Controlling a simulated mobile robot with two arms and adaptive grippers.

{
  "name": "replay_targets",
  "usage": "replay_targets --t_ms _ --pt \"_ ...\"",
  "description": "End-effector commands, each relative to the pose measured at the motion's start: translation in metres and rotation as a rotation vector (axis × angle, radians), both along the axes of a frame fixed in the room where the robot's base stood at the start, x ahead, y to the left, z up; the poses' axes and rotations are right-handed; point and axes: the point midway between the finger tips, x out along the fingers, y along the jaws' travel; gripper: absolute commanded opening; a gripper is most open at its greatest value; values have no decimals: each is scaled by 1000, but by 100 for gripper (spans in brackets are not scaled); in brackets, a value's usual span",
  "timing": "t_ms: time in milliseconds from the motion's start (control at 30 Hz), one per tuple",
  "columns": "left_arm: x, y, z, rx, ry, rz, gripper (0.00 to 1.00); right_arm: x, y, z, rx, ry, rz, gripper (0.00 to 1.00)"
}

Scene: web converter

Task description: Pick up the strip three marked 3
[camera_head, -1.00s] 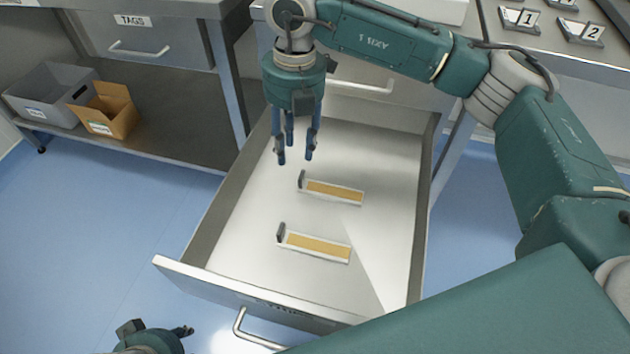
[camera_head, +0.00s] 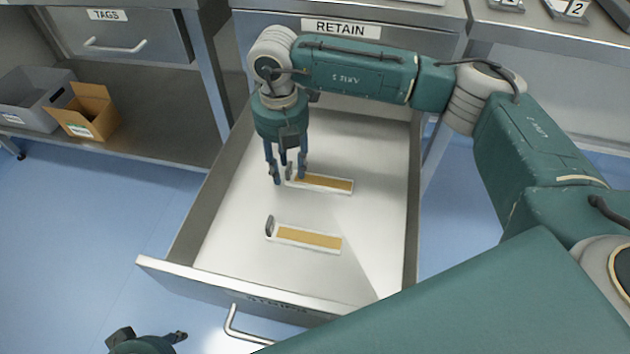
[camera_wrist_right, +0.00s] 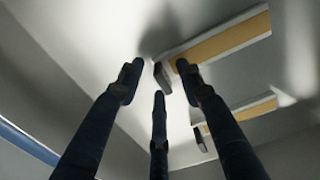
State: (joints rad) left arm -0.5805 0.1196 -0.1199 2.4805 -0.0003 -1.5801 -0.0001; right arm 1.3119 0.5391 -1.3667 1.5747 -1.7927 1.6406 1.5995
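Two pale strips with tan faces and dark upright tabs lie in the open drawer: a far strip (camera_head: 330,184) and a near strip (camera_head: 310,240). I cannot read a 3 on either. My right gripper (camera_head: 290,178) points down at the tab end of the far strip, fingers spread. In the right wrist view, a dark tab (camera_wrist_right: 163,78) shows between the open fingertips (camera_wrist_right: 160,72), apparently not gripped; its strip (camera_wrist_right: 225,38) runs to the upper right. The other strip (camera_wrist_right: 255,108) lies to the side. My left gripper (camera_head: 178,338) is partly visible at the bottom left, its opening unclear.
The drawer's front wall (camera_head: 230,290) and side walls surround the strips. A RETAIN drawer front (camera_head: 350,32) stands behind. Cardboard (camera_head: 88,112) and grey bins sit on the left shelf. Numbered plates (camera_head: 567,9) lie on the right bench. The drawer floor's right side is clear.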

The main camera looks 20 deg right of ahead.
Motion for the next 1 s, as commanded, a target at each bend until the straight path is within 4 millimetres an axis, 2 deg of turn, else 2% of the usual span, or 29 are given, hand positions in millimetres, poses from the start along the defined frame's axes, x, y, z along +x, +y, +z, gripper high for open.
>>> replay_targets --t_ms 167,300,367,767,1000 --pt "0 0 0 0 0 0 35 0 0 1 1 -1 0 36" --pt "0 0 0 0 0 0 35 0 0 1 1 -1 0 9" --pt "0 0 0 0 0 0 35 0 0 1 1 -1 0 0" --pt "0 0 1 0 0 0 35 1 1 5 2 -3 0 0" --pt "0 0 7 0 0 0 35 1 1 30 2 -4 0 0"
